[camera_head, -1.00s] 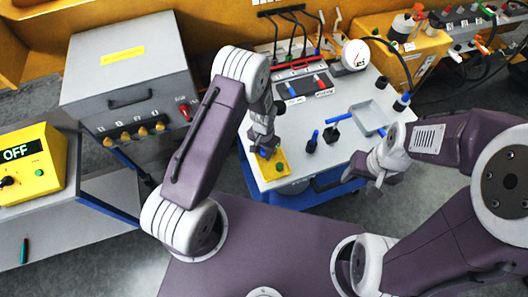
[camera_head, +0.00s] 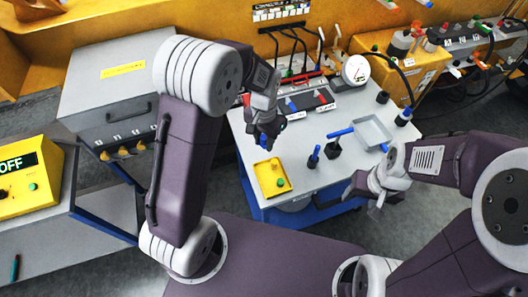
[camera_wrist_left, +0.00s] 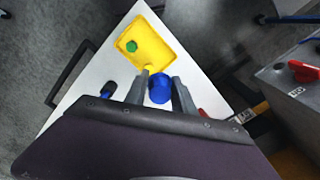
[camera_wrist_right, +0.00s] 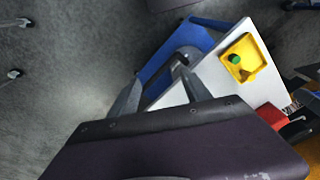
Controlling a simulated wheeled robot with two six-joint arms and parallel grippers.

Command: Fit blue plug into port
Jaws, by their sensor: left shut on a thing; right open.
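My left gripper (camera_head: 264,142) is shut on the blue plug (camera_wrist_left: 159,88), which sits between its fingers in the left wrist view. In the head view a bit of blue shows at the fingertips (camera_head: 263,140). The gripper is above the table, just behind the yellow tray (camera_head: 262,185), which holds a green piece (camera_head: 286,186). A dark panel (camera_head: 322,99) with a blue and a red piece and white labels lies behind the gripper; I cannot tell which opening is the port. My right gripper (camera_head: 376,200) is open and empty beside the table's front right edge.
On the white table (camera_head: 330,180) stand blue-topped dark pieces (camera_head: 314,157), a black block (camera_head: 333,148), a grey tray (camera_head: 373,130) and a dial gauge (camera_head: 355,69). Black cables (camera_head: 300,48) hang behind. A grey cabinet (camera_head: 120,95) stands left.

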